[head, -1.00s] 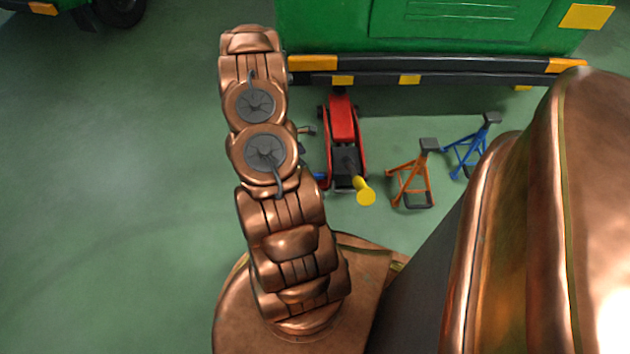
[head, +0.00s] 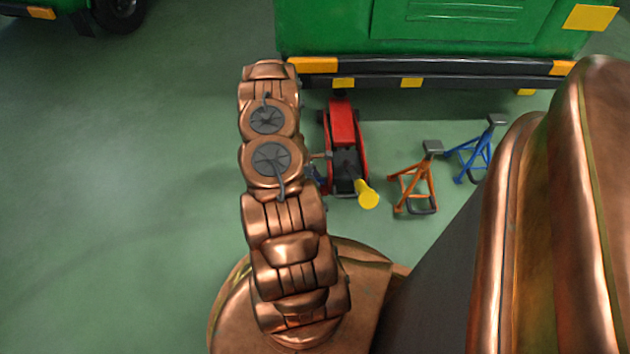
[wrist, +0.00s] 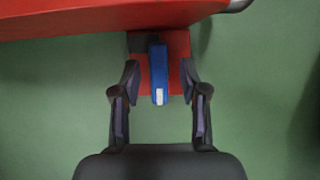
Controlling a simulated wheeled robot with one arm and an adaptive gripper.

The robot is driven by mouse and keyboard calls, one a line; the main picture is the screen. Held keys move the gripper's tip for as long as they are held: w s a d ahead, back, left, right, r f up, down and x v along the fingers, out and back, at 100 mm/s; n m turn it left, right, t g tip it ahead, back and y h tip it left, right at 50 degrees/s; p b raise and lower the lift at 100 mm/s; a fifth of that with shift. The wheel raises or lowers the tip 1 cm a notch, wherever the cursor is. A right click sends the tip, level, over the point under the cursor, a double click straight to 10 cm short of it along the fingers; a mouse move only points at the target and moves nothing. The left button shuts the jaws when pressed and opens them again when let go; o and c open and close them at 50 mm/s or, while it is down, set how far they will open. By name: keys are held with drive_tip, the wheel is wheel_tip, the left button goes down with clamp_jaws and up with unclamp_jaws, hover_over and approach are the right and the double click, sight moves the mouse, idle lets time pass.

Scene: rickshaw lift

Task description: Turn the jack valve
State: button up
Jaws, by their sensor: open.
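The red floor jack (head: 342,125) stands on the green floor with its front end towards the green vehicle. Its yellow-ended handle (head: 367,194) points towards me. In the wrist view, the jack's red side (wrist: 95,18) crosses the top, and the blue valve (wrist: 158,62) sticks out from a red plate. My gripper (wrist: 159,80) is open, with one finger on each side of the valve. Gaps show between the valve and both fingertips; depth is hard to judge. In the head view, my arm hides most of the gripper at the jack's left side.
A green vehicle (head: 430,45) with a black and yellow bumper stands behind the jack. An orange jack stand (head: 415,185) and a blue jack stand (head: 475,152) stand to the jack's right. The floor (head: 110,190) left of my arm is clear.

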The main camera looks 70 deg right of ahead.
drive_tip(key=shift+f, duration=0.1)
clamp_jaws()
idle(0.3)
drive_tip(key=shift+a, duration=0.1)
